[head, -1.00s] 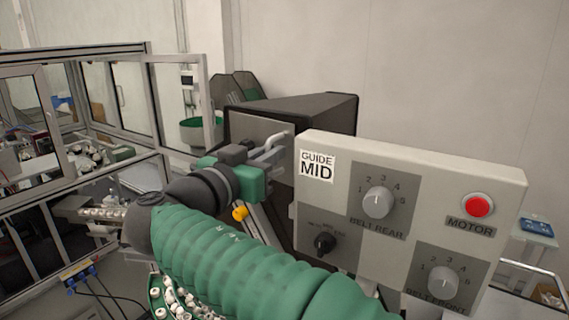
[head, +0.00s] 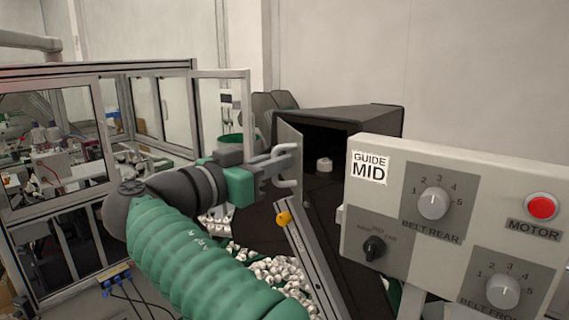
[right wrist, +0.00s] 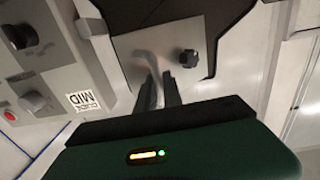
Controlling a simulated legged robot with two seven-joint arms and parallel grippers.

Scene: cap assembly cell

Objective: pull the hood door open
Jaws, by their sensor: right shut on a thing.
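The dark hood (head: 352,116) stands behind the control panel in the head view. Its grey door (head: 289,137) is swung open and seen nearly edge-on, and the dark inside shows. My right gripper (head: 278,161) is shut on the door's handle (head: 286,182). In the right wrist view, the fingers (right wrist: 161,92) close on the handle (right wrist: 150,65) in front of the grey door face (right wrist: 170,38), which has a black knob (right wrist: 189,58). My left gripper is not in view.
The control panel (head: 400,158) with dials and a red button stands close right of the door. Many white caps (head: 280,272) lie below the arm. A framed glass enclosure (head: 110,68) stands at left.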

